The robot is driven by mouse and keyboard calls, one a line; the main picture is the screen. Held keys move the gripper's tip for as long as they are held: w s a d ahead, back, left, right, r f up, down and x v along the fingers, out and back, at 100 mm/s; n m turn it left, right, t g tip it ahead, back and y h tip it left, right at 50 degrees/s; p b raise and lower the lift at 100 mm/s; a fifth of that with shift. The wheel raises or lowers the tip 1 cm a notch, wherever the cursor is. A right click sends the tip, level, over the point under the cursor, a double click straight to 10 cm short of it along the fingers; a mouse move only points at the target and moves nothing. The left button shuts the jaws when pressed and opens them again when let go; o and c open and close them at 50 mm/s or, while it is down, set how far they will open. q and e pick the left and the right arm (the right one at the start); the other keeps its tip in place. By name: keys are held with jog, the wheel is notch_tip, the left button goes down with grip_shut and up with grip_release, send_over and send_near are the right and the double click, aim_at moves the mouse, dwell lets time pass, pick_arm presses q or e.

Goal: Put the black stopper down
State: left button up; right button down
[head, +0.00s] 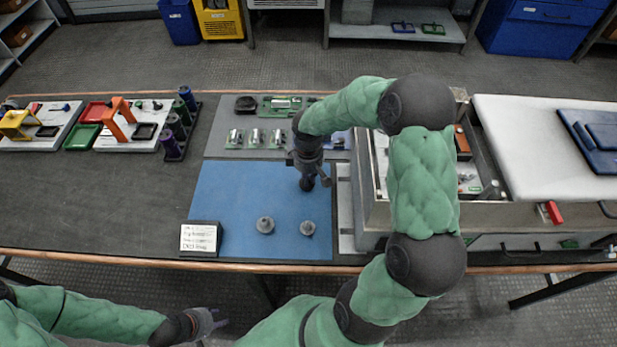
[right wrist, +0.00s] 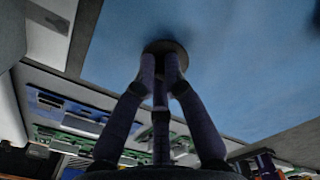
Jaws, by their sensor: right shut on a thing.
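My right gripper (head: 311,184) is over the blue mat (head: 225,185), pointing down. In the right wrist view its fingers (right wrist: 163,65) are closed together on the black stopper (right wrist: 164,46), a dark round disc seen against the blue mat. I cannot tell whether the stopper touches the mat. In the head view the stopper is mostly hidden by the gripper. My left gripper (head: 212,322) is low at the bottom left, in front of the table, away from the mat; its finger opening is unclear.
Two grey round pieces (head: 265,225) (head: 307,228) stand on the mat's near part. A labelled box (head: 200,239) is at its near left corner. Behind are silver cylinders (head: 255,137) and a black round dish (head: 246,104). A metal cabinet (head: 372,215) borders the right. The mat's left half is clear.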

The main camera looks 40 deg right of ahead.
jog(key=c, duration=1.3)
grip_release()
jog(key=shift+f, duration=0.15)
notch_tip(320, 180, up, 12)
jog(key=p, duration=0.4)
jog(key=shift+r+p, duration=0.2)
jog(key=shift+p, duration=0.15)
